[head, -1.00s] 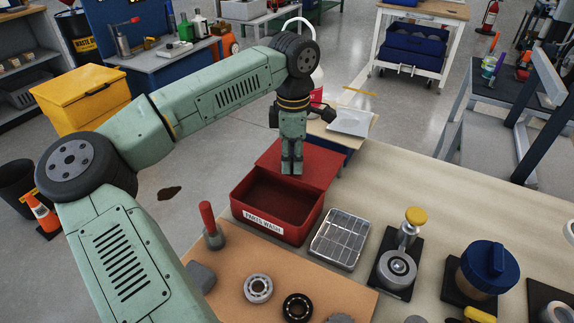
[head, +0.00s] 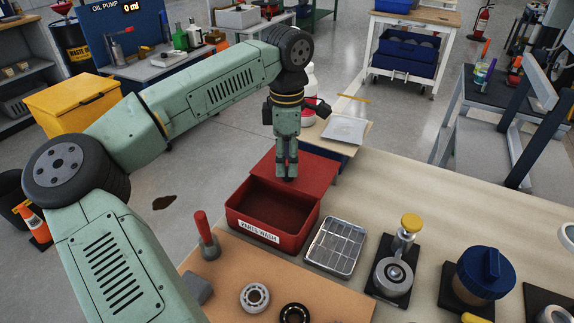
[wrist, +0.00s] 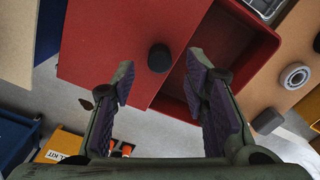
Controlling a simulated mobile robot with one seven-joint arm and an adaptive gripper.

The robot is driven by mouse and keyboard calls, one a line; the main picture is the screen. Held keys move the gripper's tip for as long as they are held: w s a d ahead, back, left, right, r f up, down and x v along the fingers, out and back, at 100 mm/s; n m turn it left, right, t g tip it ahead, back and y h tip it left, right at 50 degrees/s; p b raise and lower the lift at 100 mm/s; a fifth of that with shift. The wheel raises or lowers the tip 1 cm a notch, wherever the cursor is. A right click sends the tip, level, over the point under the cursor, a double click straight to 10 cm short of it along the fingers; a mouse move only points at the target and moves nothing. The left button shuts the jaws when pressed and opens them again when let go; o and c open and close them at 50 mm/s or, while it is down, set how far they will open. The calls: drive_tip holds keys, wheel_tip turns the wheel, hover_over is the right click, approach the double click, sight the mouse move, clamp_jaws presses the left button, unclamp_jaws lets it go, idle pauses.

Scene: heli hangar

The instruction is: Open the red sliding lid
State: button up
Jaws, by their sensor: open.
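The red parts wash box (head: 285,242) stands on the bench with its front part uncovered, showing a dark red inside. Its red sliding lid (head: 317,173) lies toward the back of the box, covering part of it. In the wrist view, the lid (wrist: 115,50) carries a round black knob (wrist: 159,57). My gripper (head: 287,178) points down over the lid. In the wrist view, my gripper's fingers are spread, and the knob shows in the gap between the tips without visible contact. In the head view, my gripper hides the knob.
A metal parts tray (head: 335,246) stands just right of the box. A red-handled tool (head: 205,235) stands upright at its front left. Bearings (head: 254,297) lie on the brown mat in front. A white bottle (head: 309,95) stands behind my gripper. The bench at right rear is clear.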

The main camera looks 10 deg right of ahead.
wheel_tip(320, 180, up, 9)
idle(0.3)
